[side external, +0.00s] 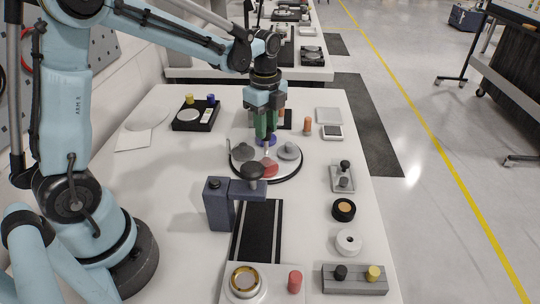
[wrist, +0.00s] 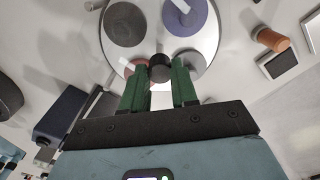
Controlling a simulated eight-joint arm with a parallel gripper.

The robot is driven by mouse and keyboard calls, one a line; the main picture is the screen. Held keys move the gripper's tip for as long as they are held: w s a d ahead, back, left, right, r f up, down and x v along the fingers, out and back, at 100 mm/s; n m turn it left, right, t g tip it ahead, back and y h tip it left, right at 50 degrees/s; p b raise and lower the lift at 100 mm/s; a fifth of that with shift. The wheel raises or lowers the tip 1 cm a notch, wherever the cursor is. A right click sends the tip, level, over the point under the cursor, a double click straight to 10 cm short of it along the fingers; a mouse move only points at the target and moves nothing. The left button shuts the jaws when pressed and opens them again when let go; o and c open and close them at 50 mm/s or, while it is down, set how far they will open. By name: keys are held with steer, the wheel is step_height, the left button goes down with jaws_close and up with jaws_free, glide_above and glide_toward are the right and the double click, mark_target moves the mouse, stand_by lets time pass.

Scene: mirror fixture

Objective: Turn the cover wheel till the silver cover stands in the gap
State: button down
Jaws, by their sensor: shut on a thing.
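The cover wheel (side external: 265,178) is a pale round plate carrying several round covers. The silver cover (side external: 289,150) is on its right side in the side view; in the wrist view it is partly hidden behind a finger. A darker grey cover (wrist: 125,25) is on the left, a purple cover (wrist: 185,17) at the back, and a red cover (side external: 270,170) at the front. My gripper (wrist: 160,70) is shut on the black centre knob (wrist: 160,66). A dark fixture (side external: 218,205) reaches toward the wheel's front edge, beside the red cover. I cannot clearly make out the gap.
A black strip (side external: 257,230) runs in front of the fixture. A black tray (side external: 194,118) stands back left. An orange peg (side external: 307,125), a black ring (side external: 343,210) and a white ring (side external: 348,242) stand to the right. White table shows bare between them.

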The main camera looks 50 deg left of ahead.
steer(key=shift+m, duration=0.4)
stand_by(0.4)
steer(key=c, duration=0.9)
jaws_free()
steer(key=shift+o, duration=0.2)
step_height(320, 180, up, 12)
steer(key=s+d+f+n+t, duration=0.2)
steer(key=s+n, duration=0.4)
steer(key=n, duration=0.3)
steer(key=s+d+f+n+t, duration=0.3)
steer(key=s+f+n+t, duration=0.1)
steer(key=n, duration=0.4)
steer(key=shift+s+n+t, duration=0.4)
steer(key=shift+s+t, duration=0.2)
steer(key=shift+s, duration=0.45)
